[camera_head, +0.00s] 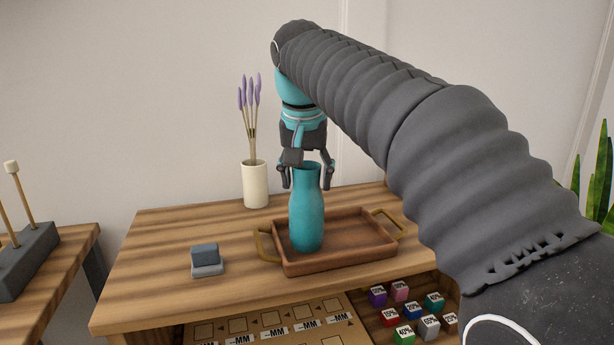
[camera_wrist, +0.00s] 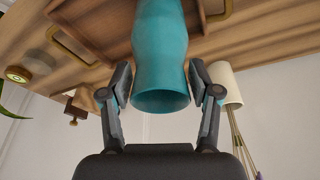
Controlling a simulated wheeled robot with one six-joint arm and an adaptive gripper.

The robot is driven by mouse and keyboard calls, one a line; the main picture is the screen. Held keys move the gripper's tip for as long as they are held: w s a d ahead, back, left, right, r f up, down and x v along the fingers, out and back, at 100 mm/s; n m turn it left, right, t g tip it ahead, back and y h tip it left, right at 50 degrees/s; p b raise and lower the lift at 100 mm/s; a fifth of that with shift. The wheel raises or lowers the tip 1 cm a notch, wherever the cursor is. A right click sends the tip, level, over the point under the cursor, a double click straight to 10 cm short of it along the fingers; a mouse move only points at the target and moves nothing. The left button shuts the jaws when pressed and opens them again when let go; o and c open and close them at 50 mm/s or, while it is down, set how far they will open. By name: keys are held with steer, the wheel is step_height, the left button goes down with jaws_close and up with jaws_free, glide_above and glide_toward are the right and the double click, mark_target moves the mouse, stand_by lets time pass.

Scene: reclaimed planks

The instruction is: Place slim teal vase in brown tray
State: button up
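The slim teal vase (camera_head: 307,212) stands upright at the left part of the brown tray (camera_head: 350,258) in the head view. The tray lies on the plank table and has two brass-coloured handles. My gripper (camera_head: 308,185) is above the vase, fingers pointing down on either side of its neck. In the wrist view the vase (camera_wrist: 161,60) lies between the fingers of my gripper (camera_wrist: 161,88), with a visible gap on each side. The gripper is open.
A white vase with lavender (camera_head: 255,185) stands behind and left of the tray. A small grey block (camera_head: 206,262) sits at the front left of the table. Below are several coloured cubes (camera_head: 405,335) and a labelled board (camera_head: 270,328).

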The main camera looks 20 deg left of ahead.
stand_by(0.3)
steer(key=p+v, duration=0.1)
steer(key=v, duration=1.1)
steer(key=shift+r+p, duration=0.1)
steer(key=shift+p, duration=0.3)
steer(key=s+d+f, duration=0.2)
steer(key=d+f, duration=0.1)
steer(key=d, duration=0.4)
steer(key=s+d+f+t, duration=0.1)
steer(key=d+f, duration=0.3)
steer(key=d, duration=0.2)
steer(key=s+d+f, duration=0.2)
steer(key=d+f, duration=0.1)
steer(key=d, duration=0.4)
steer(key=shift+m+t+h, duration=0.3)
steer(key=shift+m+t, duration=0.3)
steer(key=shift+m, duration=0.3)
steer(key=s+d+f, duration=0.3)
steer(key=s+f, duration=0.1)
steer(key=f, duration=0.3)
steer(key=s+d+f, duration=0.4)
steer(key=f, duration=0.3)
steer(key=s+d+f, duration=0.4)
steer(key=s+f, duration=0.1)
steer(key=f, duration=0.2)
